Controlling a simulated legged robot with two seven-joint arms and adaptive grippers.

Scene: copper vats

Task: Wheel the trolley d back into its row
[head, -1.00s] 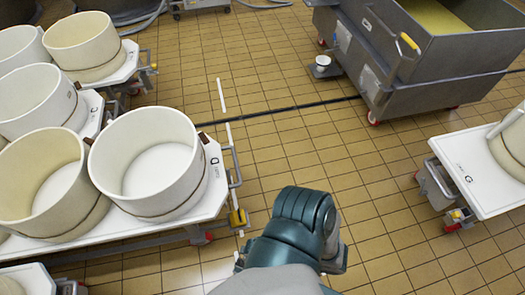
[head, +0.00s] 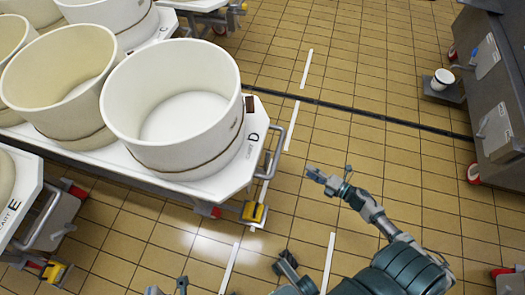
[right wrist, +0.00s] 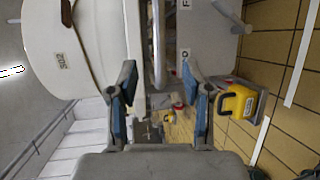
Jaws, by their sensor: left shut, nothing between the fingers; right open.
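Trolley D (head: 232,178) stands left of centre in the head view, a white top with a "D" label carrying large cream tubs (head: 172,100). Its grey handle (head: 274,152) and yellow pedal (head: 254,212) are at its right end, over a white floor dash. My right gripper (head: 322,180) is open and empty, right of the handle and apart from it. In the right wrist view, the handle (right wrist: 159,45) is ahead between the open fingers (right wrist: 162,92), and the yellow pedal shows at right (right wrist: 238,102). My left gripper (head: 168,289) is shut at the bottom edge, partly cut off.
Trolley E (head: 18,190) stands at lower left, its end set further left than trolley D's. Another trolley (head: 195,5) is behind trolley D. Tiled floor with white dashes and a dark drain line lies between.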

